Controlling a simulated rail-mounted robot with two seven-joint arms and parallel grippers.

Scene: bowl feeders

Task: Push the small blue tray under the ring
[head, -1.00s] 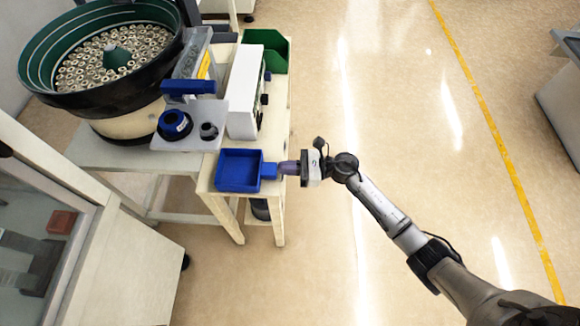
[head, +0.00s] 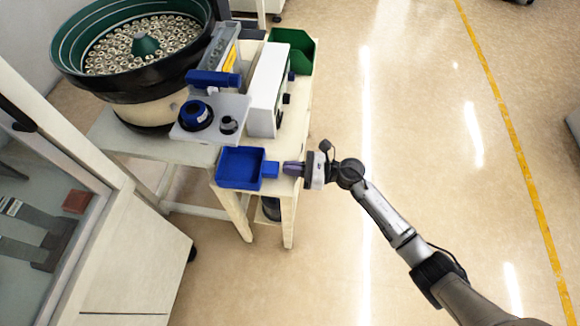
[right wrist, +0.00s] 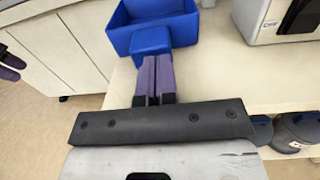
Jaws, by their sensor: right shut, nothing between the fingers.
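The small blue tray (head: 240,169) stands on the near end of the pale table, with its square handle block (head: 271,169) pointing right. It also shows at the top of the right wrist view (right wrist: 150,37). A blue ring (head: 196,115) and a smaller dark ring (head: 228,125) are on a pale plate just behind the tray. The tray is not under either. My right gripper (head: 286,169) is shut and empty, its purple fingertips at the handle's right end; contact is unclear. Purple-tipped fingers at the left edge of the right wrist view look like my left gripper (right wrist: 10,67).
The pale table (head: 290,205) carries a white control box (head: 265,95) and a green bin (head: 297,50). A large green bowl feeder (head: 75,45) full of small rings stands at the back left. A glass-fronted cabinet is at left.

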